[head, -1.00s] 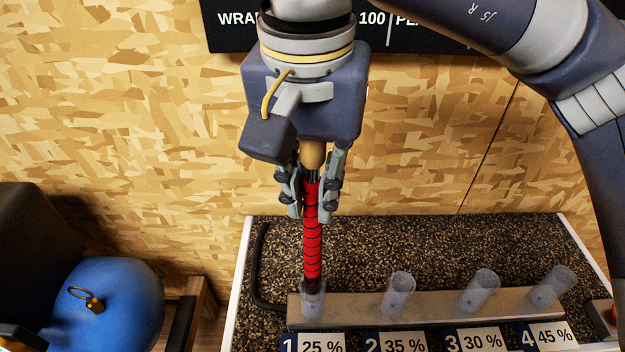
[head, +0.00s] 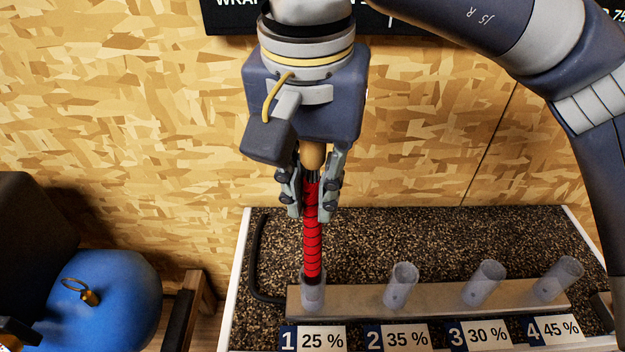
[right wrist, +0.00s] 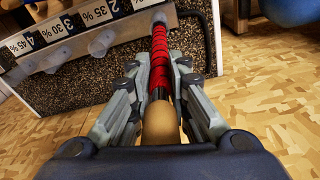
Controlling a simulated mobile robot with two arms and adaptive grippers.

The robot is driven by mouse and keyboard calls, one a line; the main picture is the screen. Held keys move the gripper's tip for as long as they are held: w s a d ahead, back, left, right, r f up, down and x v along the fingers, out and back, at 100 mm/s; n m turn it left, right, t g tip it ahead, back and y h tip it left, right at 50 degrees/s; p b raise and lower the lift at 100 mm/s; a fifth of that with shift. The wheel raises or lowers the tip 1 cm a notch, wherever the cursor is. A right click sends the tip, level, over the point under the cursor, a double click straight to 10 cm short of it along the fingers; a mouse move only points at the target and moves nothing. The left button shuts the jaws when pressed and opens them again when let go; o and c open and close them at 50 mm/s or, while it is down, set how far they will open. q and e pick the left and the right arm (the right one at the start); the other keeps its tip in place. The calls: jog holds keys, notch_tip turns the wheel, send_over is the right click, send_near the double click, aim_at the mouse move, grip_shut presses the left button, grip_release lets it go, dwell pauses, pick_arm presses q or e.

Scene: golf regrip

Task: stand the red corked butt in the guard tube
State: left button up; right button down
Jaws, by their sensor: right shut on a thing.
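The red corked butt (head: 312,248) hangs upright in my right gripper (head: 311,205), red wrap with dark bands and a tan cork end (head: 312,155) at the top. My right gripper is shut on it just below the cork. The butt's dark lower end meets the clear guard tube (head: 313,293) above label 1, 25 %. How deep it sits in the tube is hard to tell. The right wrist view shows the red butt (right wrist: 160,55) running between the fingers to the tube (right wrist: 157,18). My left gripper is not clearly in view.
Several clear tubes stand in a row on a pale rail (head: 350,298), with numbered percent labels in front. The speckled bench top (head: 400,235) behind is bare. A blue ball (head: 110,300) with a brass ring stands at the left. A wood-chip wall (head: 120,110) rises behind.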

jog(key=shift+f+b, duration=0.6)
jog(key=shift+f, duration=0.2)
jog(key=c, duration=1.4)
grip_release()
jog(key=shift+r, duration=0.1)
jog(key=r, duration=0.4)
jog(key=s+r, duration=0.1)
jog(key=r, duration=0.6)
jog(key=shift+s+a+r, duration=0.15)
jog(key=shift+r, duration=0.25)
